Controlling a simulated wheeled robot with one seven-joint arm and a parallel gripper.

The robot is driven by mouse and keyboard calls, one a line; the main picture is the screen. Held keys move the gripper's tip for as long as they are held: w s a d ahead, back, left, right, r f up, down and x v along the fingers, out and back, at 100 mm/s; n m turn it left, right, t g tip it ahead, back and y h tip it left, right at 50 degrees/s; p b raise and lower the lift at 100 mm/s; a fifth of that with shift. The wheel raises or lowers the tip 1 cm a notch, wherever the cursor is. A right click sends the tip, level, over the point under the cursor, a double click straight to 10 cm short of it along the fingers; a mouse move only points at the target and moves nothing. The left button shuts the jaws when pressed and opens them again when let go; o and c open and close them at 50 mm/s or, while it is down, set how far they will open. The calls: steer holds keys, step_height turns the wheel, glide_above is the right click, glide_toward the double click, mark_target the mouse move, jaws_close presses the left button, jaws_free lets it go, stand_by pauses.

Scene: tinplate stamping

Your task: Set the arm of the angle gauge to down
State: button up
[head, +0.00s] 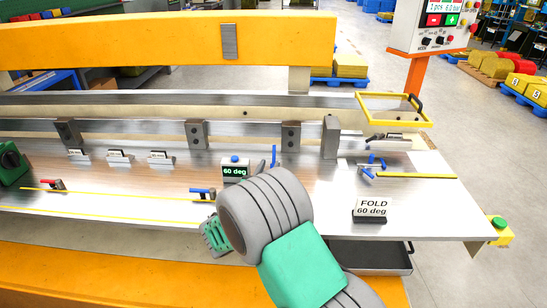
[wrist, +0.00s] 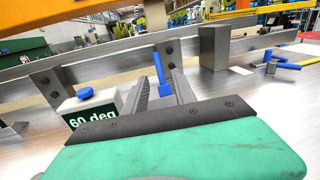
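The angle gauge (head: 235,171) is a small box reading "60 deg" with a blue knob on top, standing on the metal bed. It also shows at the left in the wrist view (wrist: 92,115). Its blue arm (head: 274,156) stands up, nearly vertical, to the right of the display. In the wrist view my gripper (wrist: 162,84) has its two grey fingers apart. The blue arm (wrist: 159,72) shows in the gap between them; I cannot tell whether it is within their reach. In the head view my wrist hides the fingers and the arm's lower end.
Metal blocks (head: 196,134) line the rail behind the gauge. A "FOLD 60 deg" sign (head: 371,208) stands at the right. Blue-handled clamps (head: 203,194) and (head: 372,163) sit on the bed to the left and right.

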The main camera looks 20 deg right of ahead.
mark_target(274, 155)
steer(key=shift+w+r+n, duration=0.1)
steer(key=shift+w+n, duration=0.2)
steer(key=shift+n, duration=0.1)
steer(key=p+x, duration=0.1)
steer(key=x, duration=0.6)
steer(key=shift+w+d, duration=0.15)
steer(key=shift+c, duration=0.2)
jaws_close()
stand_by(0.6)
